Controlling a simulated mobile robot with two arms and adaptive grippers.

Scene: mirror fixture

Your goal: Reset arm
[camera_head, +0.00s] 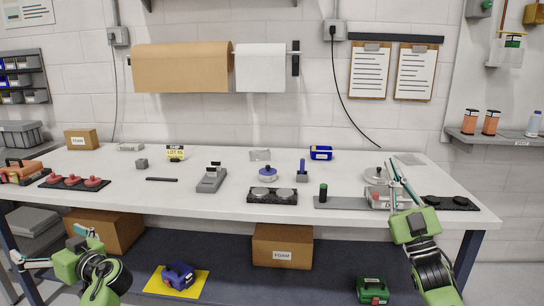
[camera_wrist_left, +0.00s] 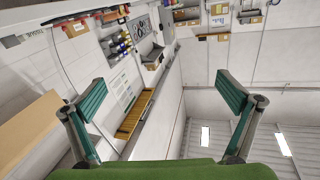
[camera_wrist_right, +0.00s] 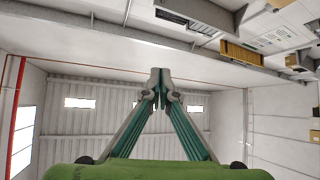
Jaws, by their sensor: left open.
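My left gripper (camera_head: 48,244) hangs low in front of the workbench at the left of the head view, below the tabletop edge. Its two teal fingers are spread wide with nothing between them, as the left wrist view shows (camera_wrist_left: 163,95). My right gripper (camera_head: 394,168) is in front of the right part of the bench, its fingers pointing up. In the right wrist view its fingertips (camera_wrist_right: 160,76) meet, with nothing visible held. In the head view it partly hides a grey fixture (camera_head: 340,203) with a dark green-topped post and a red part on the bench.
The white workbench (camera_head: 230,208) carries a black tray with red knobs (camera_head: 73,182), a grey holder (camera_head: 211,180), a black two-disc block (camera_head: 272,195) and a blue-handled tool (camera_head: 302,171).

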